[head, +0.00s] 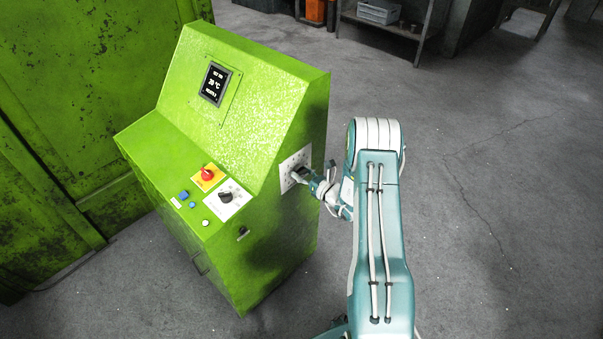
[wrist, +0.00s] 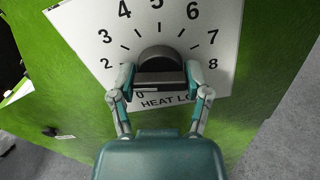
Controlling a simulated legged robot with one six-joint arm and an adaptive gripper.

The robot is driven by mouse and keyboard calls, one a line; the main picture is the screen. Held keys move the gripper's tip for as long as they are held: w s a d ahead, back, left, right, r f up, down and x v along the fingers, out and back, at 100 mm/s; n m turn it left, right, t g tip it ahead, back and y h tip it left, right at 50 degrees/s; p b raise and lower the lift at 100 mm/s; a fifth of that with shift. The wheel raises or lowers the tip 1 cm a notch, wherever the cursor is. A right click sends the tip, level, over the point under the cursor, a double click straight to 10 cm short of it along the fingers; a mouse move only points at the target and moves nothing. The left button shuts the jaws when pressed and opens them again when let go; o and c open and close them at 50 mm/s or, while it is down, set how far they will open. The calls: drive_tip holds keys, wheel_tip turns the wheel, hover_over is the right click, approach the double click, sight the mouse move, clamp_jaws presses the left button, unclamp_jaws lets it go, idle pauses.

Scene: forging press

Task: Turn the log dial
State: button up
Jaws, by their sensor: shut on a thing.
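The log dial is a dark round knob (wrist: 158,54) on a white numbered plate (wrist: 88,30) in the wrist view. The plate reads "HEAT LO", with the rest of the word hidden by a finger. In the head view the plate (head: 289,161) is on the right side face of the green console. My gripper (wrist: 159,78) is shut on the dial, one finger on each side of its grip bar. In the head view my gripper (head: 310,178) reaches the plate from the right, and the dial is mostly hidden.
The green console (head: 282,95) has a screen (head: 215,83) reading about 20 °C. Its sloped top bears a red switch (head: 207,173), a black selector (head: 226,196) and blue buttons. A metal shelf (head: 385,25) stands at the back. Open grey floor lies to the right.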

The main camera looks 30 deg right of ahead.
drive_tip(key=shift+s+f+m, duration=0.15)
drive_tip(key=shift+f+m, duration=0.15)
drive_tip(key=o, duration=1)
drive_tip(key=shift+o, duration=0.8)
drive_tip(key=shift+r, duration=0.1)
drive_tip(key=shift+d, duration=0.1)
drive_tip(key=v, duration=1.1)
drive_tip(key=shift+s+d, duration=0.15)
drive_tip(key=shift+s, duration=0.25)
